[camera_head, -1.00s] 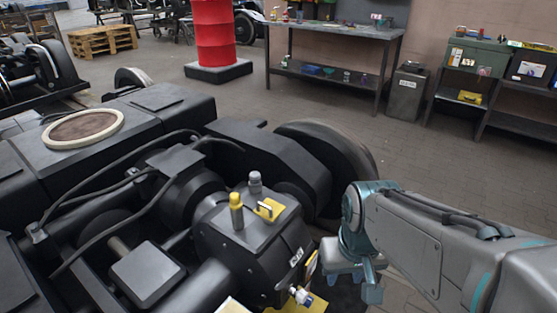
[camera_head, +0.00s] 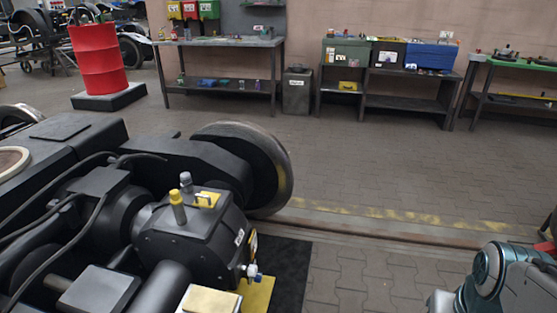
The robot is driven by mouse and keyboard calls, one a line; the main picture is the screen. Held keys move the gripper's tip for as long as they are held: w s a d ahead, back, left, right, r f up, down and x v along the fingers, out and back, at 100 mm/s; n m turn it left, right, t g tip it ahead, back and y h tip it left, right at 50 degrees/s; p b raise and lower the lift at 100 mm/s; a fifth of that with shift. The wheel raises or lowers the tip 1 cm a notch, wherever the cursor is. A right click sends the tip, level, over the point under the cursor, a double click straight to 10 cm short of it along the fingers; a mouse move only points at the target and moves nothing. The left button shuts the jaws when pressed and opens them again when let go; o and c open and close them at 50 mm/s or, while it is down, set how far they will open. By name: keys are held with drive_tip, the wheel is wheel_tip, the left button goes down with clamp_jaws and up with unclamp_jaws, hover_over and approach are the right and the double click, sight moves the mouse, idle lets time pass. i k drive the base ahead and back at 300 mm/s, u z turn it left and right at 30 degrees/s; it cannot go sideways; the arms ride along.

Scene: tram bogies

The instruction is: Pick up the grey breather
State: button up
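The grey breather (camera_head: 186,181) is a small upright grey cap on top of the black gearbox (camera_head: 195,240) of the bogie, left of centre. A yellow-topped upright fitting (camera_head: 178,206) stands just in front of it. My arm shows at the bottom right corner, well apart from the breather. My gripper is not visible in this view.
A bogie wheel (camera_head: 262,170) stands behind the gearbox. A dark mat (camera_head: 292,275) and open paved floor lie to the right. Workbenches (camera_head: 225,43), a grey bin (camera_head: 297,92) and a red drum (camera_head: 98,60) stand at the back.

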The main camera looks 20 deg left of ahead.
sight(186, 179)
drive_tip(key=z, duration=0.1)
drive_tip(key=i, duration=0.85)
drive_tip(key=u, duration=0.3)
drive_tip(key=i, duration=1.5)
drive_tip(key=u, duration=1.75)
drive_tip(key=i, duration=0.8)
drive_tip(key=u, duration=0.85)
